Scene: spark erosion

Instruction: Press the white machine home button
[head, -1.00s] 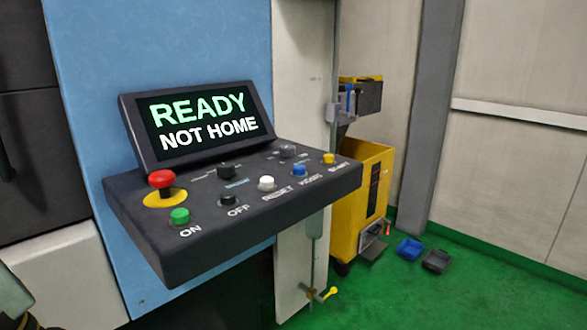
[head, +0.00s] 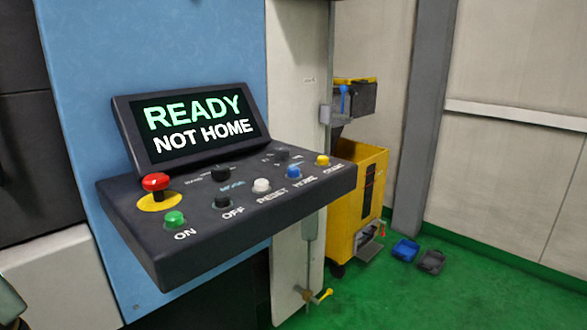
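A dark control panel (head: 225,225) juts from the blue machine front. Its tilted screen (head: 199,128) reads "READY" in green and "NOT HOME" in white. A blue button (head: 293,171) stands above the label that appears to read "HOME". A white button (head: 261,186) to its left stands above the label "RESET". The front row also holds a green button (head: 174,219) marked "ON", a black button (head: 222,201) marked "OFF", and a yellow button (head: 322,160) whose label is hard to read. No button is covered.
A red mushroom button (head: 156,182) on a yellow ring stands at the panel's left. Two black knobs sit behind the front row. A yellow cabinet (head: 347,213), a blue bin (head: 405,251) and a dark bin (head: 431,262) are beyond. Green floor is clear at the right.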

